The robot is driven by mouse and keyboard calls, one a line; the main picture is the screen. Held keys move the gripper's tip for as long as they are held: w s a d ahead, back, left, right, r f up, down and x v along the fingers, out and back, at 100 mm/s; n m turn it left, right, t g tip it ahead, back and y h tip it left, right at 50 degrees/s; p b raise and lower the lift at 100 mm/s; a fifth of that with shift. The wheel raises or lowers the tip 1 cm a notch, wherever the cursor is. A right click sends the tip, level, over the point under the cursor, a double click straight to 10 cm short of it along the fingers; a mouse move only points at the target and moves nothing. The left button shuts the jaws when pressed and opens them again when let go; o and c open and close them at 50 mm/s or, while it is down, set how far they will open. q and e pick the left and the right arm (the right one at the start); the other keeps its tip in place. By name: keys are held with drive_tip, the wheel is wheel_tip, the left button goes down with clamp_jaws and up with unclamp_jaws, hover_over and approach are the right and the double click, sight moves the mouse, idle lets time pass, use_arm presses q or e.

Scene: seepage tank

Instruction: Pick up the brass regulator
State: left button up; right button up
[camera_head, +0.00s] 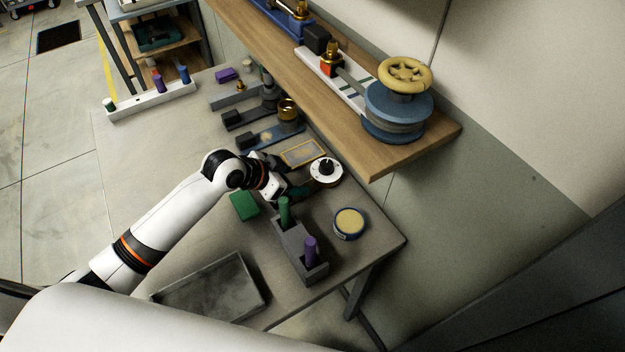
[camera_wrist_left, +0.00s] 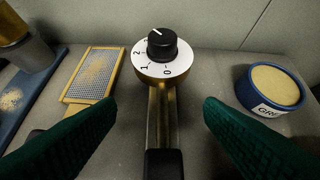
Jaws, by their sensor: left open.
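The brass regulator (camera_wrist_left: 163,105) stands on the table in the left wrist view, with a black knob on a white numbered dial and a brass body running toward me. In the head view its dial (camera_head: 326,172) shows near the table's back edge, just beyond my left gripper (camera_head: 297,190). The arm hides most of its body there. My left gripper (camera_wrist_left: 158,122) is open, its green fingers on either side of the brass body with gaps to both sides. My right gripper is not in view.
A framed sieve (camera_wrist_left: 95,75) lies left of the regulator, and a blue tin (camera_wrist_left: 272,90) stands right of it. A grey holder (camera_head: 290,248) with green and purple cylinders stands nearer. A green block (camera_head: 244,206) and grey tray (camera_head: 215,288) are close by. A wooden shelf (camera_head: 400,155) overhangs behind.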

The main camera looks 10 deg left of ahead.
sight(308, 182)
use_arm(q)
drive_tip(key=p+x, duration=0.1)
drive_tip(key=x, duration=0.5)
drive_tip(key=shift+d+f, duration=0.25)
drive_tip(key=shift+f, duration=0.05)
drive_tip(key=shift+w+r, duration=0.1)
clamp_jaws()
